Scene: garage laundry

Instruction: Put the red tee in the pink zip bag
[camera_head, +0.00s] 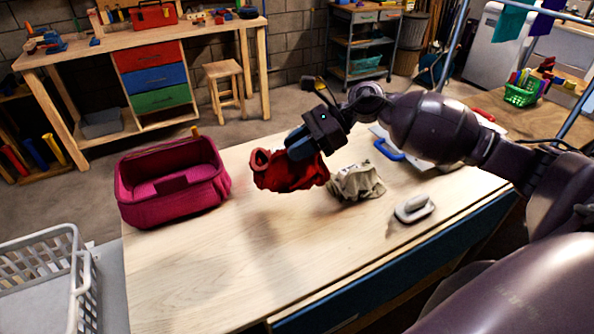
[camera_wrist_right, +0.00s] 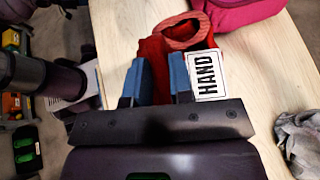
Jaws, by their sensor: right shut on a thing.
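The red tee (camera_head: 288,172) is a crumpled red cloth held over the middle of the wooden table. My right gripper (camera_head: 300,145) is shut on it from above. In the right wrist view the red tee (camera_wrist_right: 187,35) shows beyond the blue fingertips of my right gripper (camera_wrist_right: 163,78), with a white "HAND" label (camera_wrist_right: 207,75) beside it. The pink zip bag (camera_head: 172,197) stands open on the table to the left of the tee, apart from it. Part of the pink bag also shows at the top of the right wrist view (camera_wrist_right: 240,12). My left gripper is not in view.
A crumpled beige cloth (camera_head: 357,182) lies right of the tee, and a grey iron-like object (camera_head: 413,208) lies farther right. A white basket (camera_head: 50,262) stands at the left. The front of the table (camera_head: 200,285) is clear.

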